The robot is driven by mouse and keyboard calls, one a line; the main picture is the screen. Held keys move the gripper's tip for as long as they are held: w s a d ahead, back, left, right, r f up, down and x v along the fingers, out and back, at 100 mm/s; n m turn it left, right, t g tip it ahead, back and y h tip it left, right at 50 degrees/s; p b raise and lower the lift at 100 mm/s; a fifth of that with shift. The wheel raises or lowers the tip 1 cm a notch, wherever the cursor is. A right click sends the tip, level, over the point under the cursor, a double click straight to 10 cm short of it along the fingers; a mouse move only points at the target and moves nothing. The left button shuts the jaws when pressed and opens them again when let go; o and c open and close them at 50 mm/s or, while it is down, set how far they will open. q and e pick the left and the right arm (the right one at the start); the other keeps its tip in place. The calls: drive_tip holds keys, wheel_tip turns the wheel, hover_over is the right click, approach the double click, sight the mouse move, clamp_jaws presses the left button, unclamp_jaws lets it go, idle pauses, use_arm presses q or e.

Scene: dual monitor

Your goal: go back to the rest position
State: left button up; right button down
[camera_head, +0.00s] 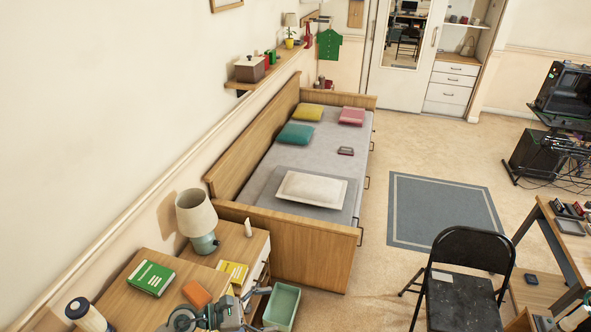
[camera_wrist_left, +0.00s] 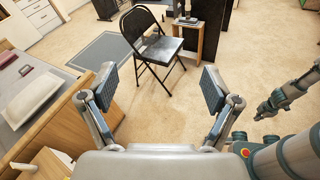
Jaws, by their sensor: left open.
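My left gripper (camera_wrist_left: 158,82) is open and empty in the left wrist view, its two fingers spread wide with bare floor and a chair beyond them. In the head view my left gripper (camera_head: 255,305) is at the bottom edge, low in the picture, beside the wooden desk and partly cut off. My right gripper (camera_wrist_left: 271,104) shows at the right of the left wrist view, small and seen from the side; I cannot tell its jaws. A grey part at the bottom right corner of the head view is mostly cut off.
A bed (camera_head: 300,240) lies behind. A black folding chair (camera_head: 462,270) stands on the right; open floor lies between.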

use_arm(q)
drive_tip(key=w+a+r+n+t+y, duration=0.25)
drive_tip(key=n+t, duration=0.55)
drive_tip(key=n, duration=0.4)
drive_tip(key=w+a+r+n+t+y, duration=0.2)
drive_tip(key=a+r+n+t, duration=0.15)
drive_tip(key=n+t, duration=0.6)
drive_tip(key=s+a+f+n+g+y, duration=0.25)
drive_tip(key=a+f+n+y, duration=0.35)
drive_tip(key=n, duration=0.5)
drive_tip(key=s+a+f+n+g+y, duration=0.1)
drive_tip(key=a+f+n+g+y, duration=0.4)
drive_tip(key=f+n, duration=0.4)
drive_tip(key=s+d+f+n+g, duration=0.2)
drive_tip(key=s+f+n+g, duration=0.4)
drive_tip(key=s, duration=0.4)
drive_tip(key=s+d+f+n+g, duration=0.1)
drive_tip(key=s+f+n+g, duration=0.35)
drive_tip(key=s+f, duration=0.45)
drive_tip(key=s+f+g, duration=0.1)
drive_tip(key=s+f, duration=0.1)
drive_tip(key=f, duration=1.1)
drive_tip(key=s+f, duration=0.2)
drive_tip(key=f, duration=1)
drive_tip(key=s+a+f+m+g, duration=0.1)
drive_tip(key=s+a+f, duration=0.2)
drive_tip(key=s+f, duration=1.1)
drive_tip(key=shift+s+f, duration=0.25)
drive_tip(key=shift+s, duration=1)
